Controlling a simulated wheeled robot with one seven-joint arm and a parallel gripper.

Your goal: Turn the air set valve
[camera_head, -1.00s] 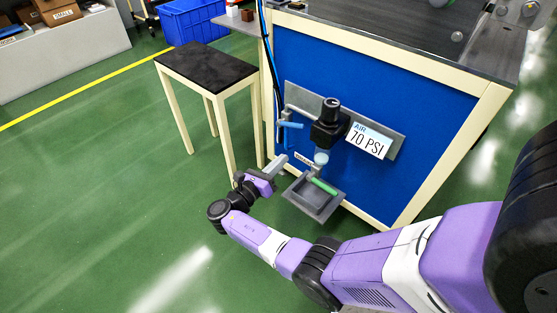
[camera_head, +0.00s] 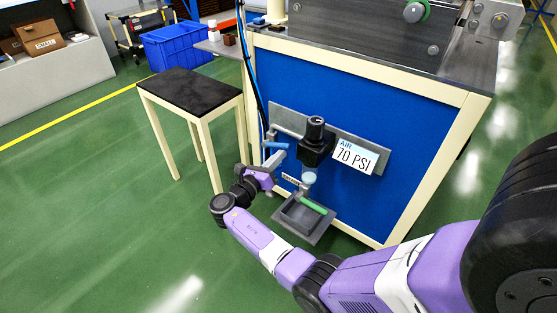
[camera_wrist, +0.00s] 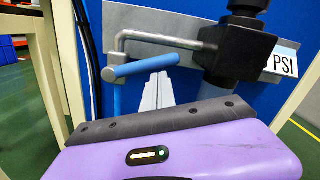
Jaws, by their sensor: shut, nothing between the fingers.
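The air set is on the blue panel of the workbench. Its blue valve handle (camera_head: 276,145) sits at the left end, on a grey pipe, and lies roughly level. In the wrist view the blue handle (camera_wrist: 145,67) crosses just above my fingertips. The black regulator (camera_head: 315,142) is right of it, beside a sign reading AIR 70 PSI (camera_head: 357,157). My gripper (camera_head: 281,157) is shut and empty, just below the handle. Its closed grey fingers (camera_wrist: 158,82) show in the wrist view. I cannot tell whether they touch the handle.
A grey tray (camera_head: 283,222) with a green-handled item (camera_head: 312,205) juts out below the regulator. A small black-topped table (camera_head: 190,88) stands to the left. A dark hose (camera_head: 249,75) runs down the bench's left corner. Green floor is open at the lower left.

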